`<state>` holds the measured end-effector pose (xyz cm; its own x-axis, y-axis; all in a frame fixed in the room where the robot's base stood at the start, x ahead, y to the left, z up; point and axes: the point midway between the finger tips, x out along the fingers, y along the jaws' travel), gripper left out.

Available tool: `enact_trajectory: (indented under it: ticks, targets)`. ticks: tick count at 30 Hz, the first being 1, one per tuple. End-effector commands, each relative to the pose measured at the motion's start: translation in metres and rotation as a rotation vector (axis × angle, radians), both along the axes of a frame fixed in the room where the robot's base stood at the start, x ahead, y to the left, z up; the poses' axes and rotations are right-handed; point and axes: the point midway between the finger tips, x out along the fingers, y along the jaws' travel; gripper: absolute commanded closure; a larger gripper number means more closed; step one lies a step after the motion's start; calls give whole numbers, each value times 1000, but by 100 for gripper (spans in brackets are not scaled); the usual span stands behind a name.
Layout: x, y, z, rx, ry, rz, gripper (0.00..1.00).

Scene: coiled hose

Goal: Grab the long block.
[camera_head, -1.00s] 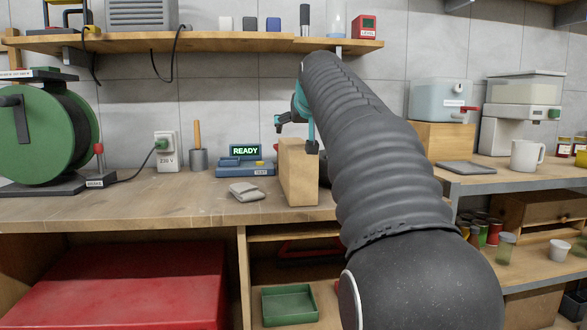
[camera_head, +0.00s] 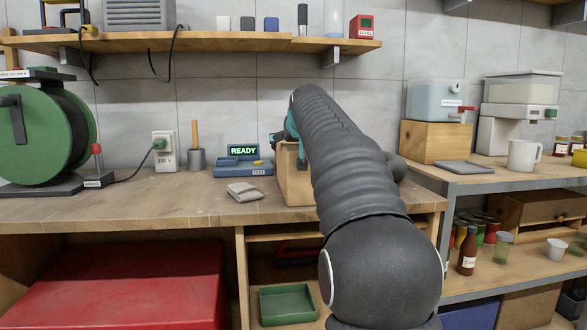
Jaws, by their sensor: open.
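The long block (camera_head: 293,188) is a pale wooden block standing upright near the front edge of the workbench. My arm hides its right side. My gripper (camera_head: 288,160) is at the block's top, with teal and dark parts showing beside the arm. It is open. Whether either finger touches the block cannot be told, and the rest of the gripper is hidden behind my arm.
A grey folded cloth (camera_head: 245,193) lies left of the block. Behind it are a blue device with a READY display (camera_head: 243,165) and a cup with a wooden handle (camera_head: 196,158). A green hose reel (camera_head: 40,140) stands far left. A shelf (camera_head: 200,42) hangs above.

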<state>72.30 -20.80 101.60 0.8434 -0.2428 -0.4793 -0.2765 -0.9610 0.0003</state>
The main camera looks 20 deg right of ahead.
Motion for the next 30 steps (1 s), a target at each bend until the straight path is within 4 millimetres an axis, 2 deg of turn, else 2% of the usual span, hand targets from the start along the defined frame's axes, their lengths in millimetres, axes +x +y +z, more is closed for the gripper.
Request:
enact_trajectory:
  ticks: [2,12,14,23,26,30]
  targets:
    - [0,0,0,0,0,0,0]
    - [0,0,0,0,0,0,85]
    - [-1,0,4,-2,-8,0,97]
    - [-1,0,8,-2,-8,0,97]
    - [-1,0,17,-2,-8,0,97]
    - [-1,0,39,-3,-10,0,97]
